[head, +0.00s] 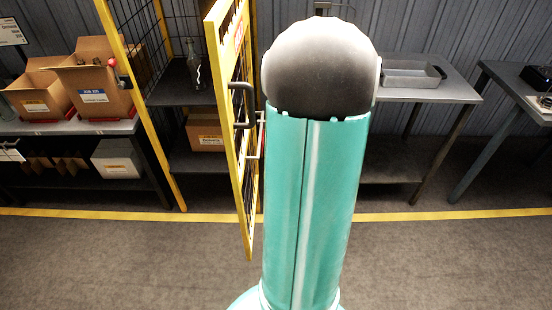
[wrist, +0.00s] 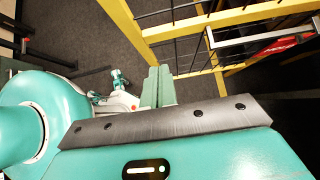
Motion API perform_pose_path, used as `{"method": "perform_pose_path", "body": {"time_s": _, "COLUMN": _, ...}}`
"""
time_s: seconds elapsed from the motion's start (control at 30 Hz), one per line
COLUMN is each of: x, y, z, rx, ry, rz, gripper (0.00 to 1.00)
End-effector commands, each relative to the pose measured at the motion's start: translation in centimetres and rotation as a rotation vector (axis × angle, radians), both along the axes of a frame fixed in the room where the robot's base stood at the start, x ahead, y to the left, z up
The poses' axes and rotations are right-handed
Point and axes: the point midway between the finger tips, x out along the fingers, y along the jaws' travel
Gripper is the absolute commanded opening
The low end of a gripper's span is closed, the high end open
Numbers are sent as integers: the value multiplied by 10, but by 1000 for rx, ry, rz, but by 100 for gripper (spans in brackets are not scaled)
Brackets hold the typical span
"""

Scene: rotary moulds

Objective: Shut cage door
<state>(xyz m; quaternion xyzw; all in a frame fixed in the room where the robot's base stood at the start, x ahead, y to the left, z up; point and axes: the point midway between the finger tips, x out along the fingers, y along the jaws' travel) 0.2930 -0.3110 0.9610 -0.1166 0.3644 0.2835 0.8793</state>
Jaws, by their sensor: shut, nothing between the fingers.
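The cage door (head: 247,190) has a yellow frame and stands open, nearly edge-on, just left of my arm in the head view. The door's yellow frame (wrist: 235,17), with dark bars and a red sign (wrist: 283,45), also shows at upper right in the wrist view. My gripper (wrist: 158,84) is shut and empty, its fingers side by side left of the door frame, with a visible gap in the picture. My arm hides the gripper in the head view.
The cage's yellow post (head: 142,100) stands left of the door, with a glass bottle (head: 193,65) on a shelf inside. Left shelving holds cardboard boxes (head: 95,80). A grey table with a metal tray (head: 410,73) stands right. The floor in front is clear, with a yellow line (head: 430,216).

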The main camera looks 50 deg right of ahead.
Motion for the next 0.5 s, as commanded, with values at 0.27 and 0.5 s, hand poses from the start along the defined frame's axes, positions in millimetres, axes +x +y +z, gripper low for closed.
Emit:
{"method": "perform_pose_path", "body": {"time_s": 0.27, "x": 32, "y": 27, "z": -40, "rx": 3, "ry": 2, "rz": 3, "gripper": 0}}
{"method": "perform_pose_path", "body": {"time_s": 0.5, "x": 61, "y": 49, "z": -39, "rx": -1, "ry": -1, "rz": 6, "gripper": 0}}
